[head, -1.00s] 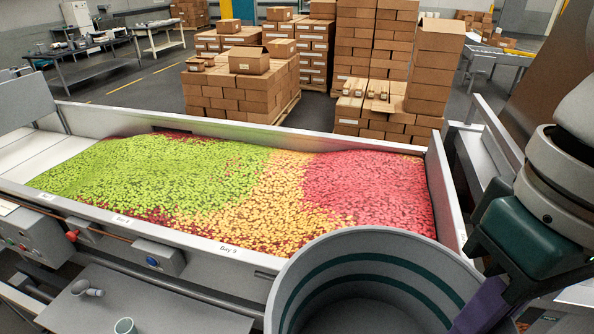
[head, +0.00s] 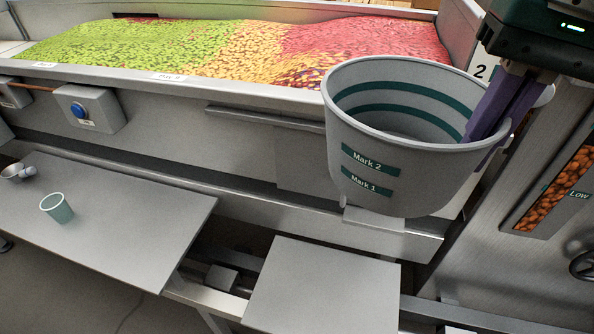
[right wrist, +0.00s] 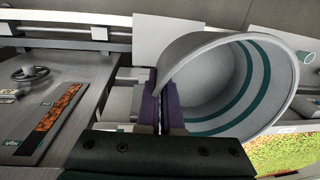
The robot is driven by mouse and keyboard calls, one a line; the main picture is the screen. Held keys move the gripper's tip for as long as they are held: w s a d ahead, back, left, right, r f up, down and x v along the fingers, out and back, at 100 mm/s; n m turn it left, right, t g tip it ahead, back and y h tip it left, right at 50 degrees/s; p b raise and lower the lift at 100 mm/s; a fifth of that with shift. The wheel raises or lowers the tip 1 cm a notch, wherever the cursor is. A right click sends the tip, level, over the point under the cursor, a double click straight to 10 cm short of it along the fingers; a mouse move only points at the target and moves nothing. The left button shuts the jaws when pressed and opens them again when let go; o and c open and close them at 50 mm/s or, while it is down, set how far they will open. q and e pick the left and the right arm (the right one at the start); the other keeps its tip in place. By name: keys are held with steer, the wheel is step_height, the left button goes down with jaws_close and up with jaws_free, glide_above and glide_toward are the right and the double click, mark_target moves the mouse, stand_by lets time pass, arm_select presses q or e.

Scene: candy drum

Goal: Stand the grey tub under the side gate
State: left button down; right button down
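The grey tub (head: 395,150) hangs upright in front of the trough's right end. It has two green bands inside and labels "Mark 1" and "Mark 2" outside. My right gripper (head: 480,135) is shut on the tub's right rim. In the right wrist view, the purple fingers (right wrist: 160,112) pinch the wall of the tub (right wrist: 235,85). The tub looks empty as far as I see inside. I cannot make out the side gate for certain; the tub hides part of the trough front. A small metal ledge (head: 375,220) shows just below the tub. My left gripper is out of view.
The trough (head: 225,82) holds green, yellow and red candy. A flat grey platform (head: 325,290) lies low, below and left of the tub. A side table (head: 110,220) at left carries a small green cup (head: 57,208) and a metal scoop (head: 15,172). A panel with a "Low" window (head: 560,190) stands at right.

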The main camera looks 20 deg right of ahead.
steer(key=w+d+f+m+b, duration=0.1)
steer(key=f+b, duration=1.3)
steer(key=f, duration=0.3)
steer(key=w+d+f+m+b, duration=0.2)
steer(key=f+b, duration=1.3)
steer(key=f, duration=0.3)
steer(key=w+d+f+m+b, duration=0.1)
steer(key=f+m+b, duration=0.1)
steer(key=f+b, duration=1.3)
steer(key=shift+w+d+f, duration=0.15)
steer(key=shift+f, duration=0.45)
steer(key=shift+w+d+f, duration=0.1)
steer(key=shift+d+f, duration=0.05)
steer(key=shift+f, duration=0.65)
steer(key=shift+r, duration=0.1)
steer(key=shift+f+b, duration=0.2)
steer(key=shift+b, duration=0.1)
steer(key=c, duration=1.1)
jaws_free()
steer(key=shift+r, duration=0.1)
